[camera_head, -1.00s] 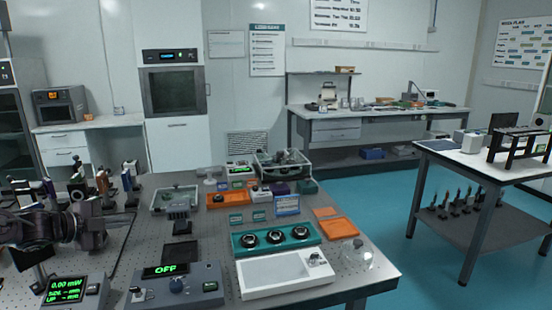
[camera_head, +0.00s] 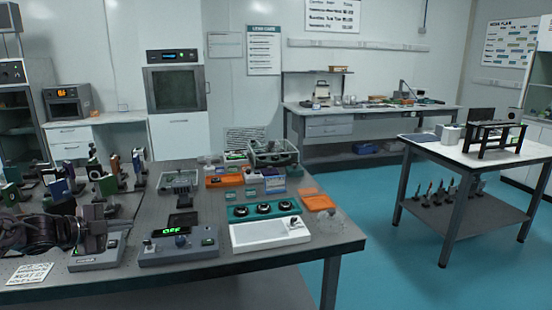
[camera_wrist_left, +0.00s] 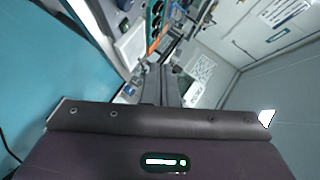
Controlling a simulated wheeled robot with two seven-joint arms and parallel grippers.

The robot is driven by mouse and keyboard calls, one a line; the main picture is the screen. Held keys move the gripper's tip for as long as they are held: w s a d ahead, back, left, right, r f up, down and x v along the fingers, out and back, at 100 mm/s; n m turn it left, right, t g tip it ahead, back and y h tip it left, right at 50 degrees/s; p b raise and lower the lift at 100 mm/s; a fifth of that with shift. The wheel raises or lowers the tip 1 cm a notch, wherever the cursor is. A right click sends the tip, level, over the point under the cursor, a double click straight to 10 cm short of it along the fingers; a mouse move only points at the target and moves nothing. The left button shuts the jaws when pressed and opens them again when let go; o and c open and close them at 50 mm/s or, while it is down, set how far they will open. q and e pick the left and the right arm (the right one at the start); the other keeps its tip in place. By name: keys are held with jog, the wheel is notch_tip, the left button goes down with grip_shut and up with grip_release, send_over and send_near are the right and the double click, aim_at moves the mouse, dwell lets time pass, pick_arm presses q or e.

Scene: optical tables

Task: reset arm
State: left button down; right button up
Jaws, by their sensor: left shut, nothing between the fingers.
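My left arm comes in from the left edge of the head view. Its dark gripper (camera_head: 98,226) is above the left front part of the optical table (camera_head: 215,268), over a grey meter box whose display is largely hidden. In the left wrist view the gripper's fingers (camera_wrist_left: 160,82) are together with nothing between them. The wrist view is tilted, with blue floor on its left and the wall on its right. My right gripper is in neither view.
A grey control box (camera_head: 178,247) reading OFF, a white tray (camera_head: 268,234) and a teal tray (camera_head: 264,211) stand on the table. Several optical mounts crowd its left back. Blue floor (camera_head: 385,265) lies open to the right, before a side table (camera_head: 470,160).

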pick_arm(q)
jog(key=s+d+f+n+y, duration=0.1)
jog(key=d+f+n, duration=0.15)
jog(key=f, duration=1.05)
jog(key=d+f+n+y, duration=0.1)
jog(key=f+n, duration=0.3)
jog(key=f, duration=0.9)
jog(key=s+d+f+n+g+y, duration=0.1)
jog(key=s+d+f+n, duration=0.1)
jog(key=s+f, duration=0.65)
jog(key=s+d+f+n+g+y, duration=0.2)
jog(key=s+f, duration=0.2)
jog(key=f, duration=0.9)
jog(key=s+d+f+n+g+y, duration=0.1)
jog(key=s+f, duration=0.6)
jog(key=s, duration=0.8)
jog(key=s+d+f+n+g+y, duration=0.1)
jog(key=s+d+f+n+g, duration=0.3)
jog(key=s, duration=1.1)
jog(key=s+d+f+n+g+y, duration=0.1)
jog(key=s+d+f+n+g, duration=0.1)
jog(key=s+f, duration=0.8)
jog(key=s+d, duration=0.1)
jog(key=s, duration=0.4)
jog(key=shift+s+d+f, duration=0.15)
jog(key=shift+d+f, duration=0.1)
jog(key=shift+f, duration=0.1)
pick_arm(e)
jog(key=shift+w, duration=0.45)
